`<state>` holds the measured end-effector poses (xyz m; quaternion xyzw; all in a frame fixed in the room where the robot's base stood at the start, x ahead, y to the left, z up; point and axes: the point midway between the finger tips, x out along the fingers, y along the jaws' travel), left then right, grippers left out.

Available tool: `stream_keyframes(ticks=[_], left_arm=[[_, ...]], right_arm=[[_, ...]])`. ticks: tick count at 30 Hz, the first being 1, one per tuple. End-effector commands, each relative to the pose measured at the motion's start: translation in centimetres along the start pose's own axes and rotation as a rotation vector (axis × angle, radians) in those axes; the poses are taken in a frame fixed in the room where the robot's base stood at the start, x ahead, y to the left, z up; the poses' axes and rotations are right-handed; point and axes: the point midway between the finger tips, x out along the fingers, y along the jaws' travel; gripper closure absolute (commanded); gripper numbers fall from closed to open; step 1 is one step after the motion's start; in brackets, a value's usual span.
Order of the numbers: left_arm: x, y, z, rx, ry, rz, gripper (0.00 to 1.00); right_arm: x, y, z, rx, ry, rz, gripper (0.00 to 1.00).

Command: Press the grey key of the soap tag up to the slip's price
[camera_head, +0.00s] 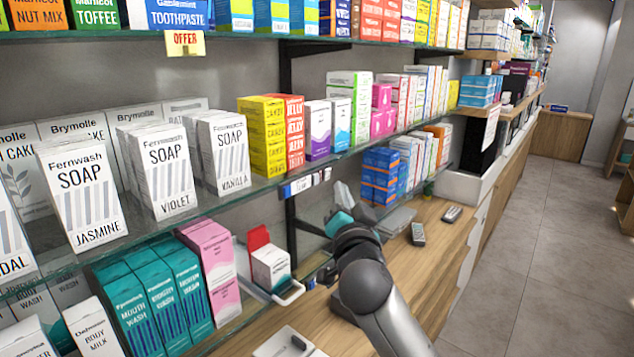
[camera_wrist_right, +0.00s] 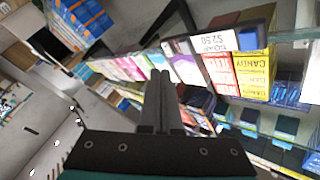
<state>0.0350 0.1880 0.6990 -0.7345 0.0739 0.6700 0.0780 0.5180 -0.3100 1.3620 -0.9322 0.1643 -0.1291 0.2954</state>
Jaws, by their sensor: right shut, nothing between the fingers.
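The soap tag (camera_head: 301,185) is a small white label with a blue left end on the front edge of the middle shelf; its print is too small to read. Small pale pieces (camera_head: 318,179) sit just right of it; I cannot tell which is the grey key. In the right wrist view a white card (camera_wrist_right: 214,42) reads SOAP and about $2.50; I cannot tell whether it is tag or slip. My right gripper (camera_head: 343,192) is shut and empty, just right of and below the tag, apart from it in the picture. It also shows in the right wrist view (camera_wrist_right: 164,75).
Soap boxes (camera_head: 166,170) and yellow candy boxes (camera_head: 262,135) stand on the glass shelf above. A white box (camera_head: 270,268) in a red-backed holder stands below, left of my arm. Handheld devices (camera_head: 418,233) lie on the wooden counter. A yellow OFFER card (camera_head: 185,43) hangs from the top shelf.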

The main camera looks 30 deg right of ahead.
Motion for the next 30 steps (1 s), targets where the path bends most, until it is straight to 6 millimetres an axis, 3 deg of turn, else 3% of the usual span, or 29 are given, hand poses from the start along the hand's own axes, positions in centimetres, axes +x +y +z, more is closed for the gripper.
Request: stream_keyframes(ticks=[10, 30], left_arm=[[0.9, 0.0, 0.1, 0.000, 0.000, 0.000, 1.00], [0.9, 0.0, 0.1, 0.000, -0.001, 0.000, 1.00]], right_arm=[[1.9, -1.4, 1.4, 0.001, 0.000, 0.000, 1.00], [2.0, -1.5, 1.5, 0.000, 0.000, 0.000, 1.00]])
